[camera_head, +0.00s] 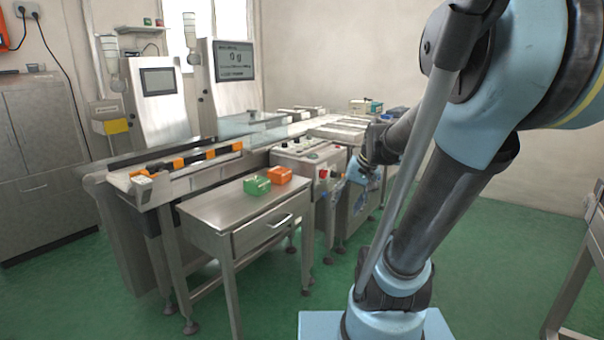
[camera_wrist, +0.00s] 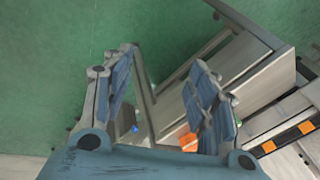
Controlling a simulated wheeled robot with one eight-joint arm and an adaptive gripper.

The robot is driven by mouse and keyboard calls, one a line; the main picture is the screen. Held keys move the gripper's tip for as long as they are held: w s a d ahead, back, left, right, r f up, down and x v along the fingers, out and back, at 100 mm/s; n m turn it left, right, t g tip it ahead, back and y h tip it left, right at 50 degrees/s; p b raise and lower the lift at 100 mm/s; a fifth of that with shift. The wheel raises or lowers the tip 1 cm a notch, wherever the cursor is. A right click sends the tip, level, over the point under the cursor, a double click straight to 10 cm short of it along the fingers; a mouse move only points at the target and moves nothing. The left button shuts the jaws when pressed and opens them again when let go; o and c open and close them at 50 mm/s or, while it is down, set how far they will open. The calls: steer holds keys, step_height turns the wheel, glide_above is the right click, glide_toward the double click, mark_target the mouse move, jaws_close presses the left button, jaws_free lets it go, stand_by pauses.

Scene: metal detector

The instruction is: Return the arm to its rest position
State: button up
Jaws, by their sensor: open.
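My arm rises from its blue base at the right of the head view and reaches back toward the machines. My gripper (camera_head: 362,172) is at its far end, small and partly hidden by the arm links. In the wrist view my gripper (camera_wrist: 165,75) shows two blue fingers spread apart, with nothing held between them. A green box (camera_head: 257,185) and an orange box (camera_head: 278,176) sit on the small metal table (camera_head: 208,216), apart from my gripper. The orange box (camera_wrist: 188,141) shows partly behind the right finger in the wrist view.
A conveyor line (camera_head: 185,178) with two screens runs behind the table. A control box (camera_head: 310,160) with buttons stands near my gripper. A grey cabinet (camera_head: 40,150) is at the left. The green floor (camera_head: 70,290) is clear in front.

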steer(key=s+d+f+h, duration=0.1)
steer(key=s+f, duration=0.1)
steer(key=s, duration=0.2)
steer(key=s+d+f+n+h, duration=0.1)
steer(key=s+d+f, duration=0.1)
steer(key=s, duration=0.3)
steer(key=s+d+f+h, duration=0.1)
steer(key=s+d+f, duration=0.1)
steer(key=s+f, duration=0.1)
steer(key=shift+s+f+g, duration=0.25)
steer(key=shift+s+g, duration=0.05)
steer(key=shift+s, duration=0.4)
steer(key=shift+w+f, duration=0.2)
steer(key=shift+w, duration=0.2)
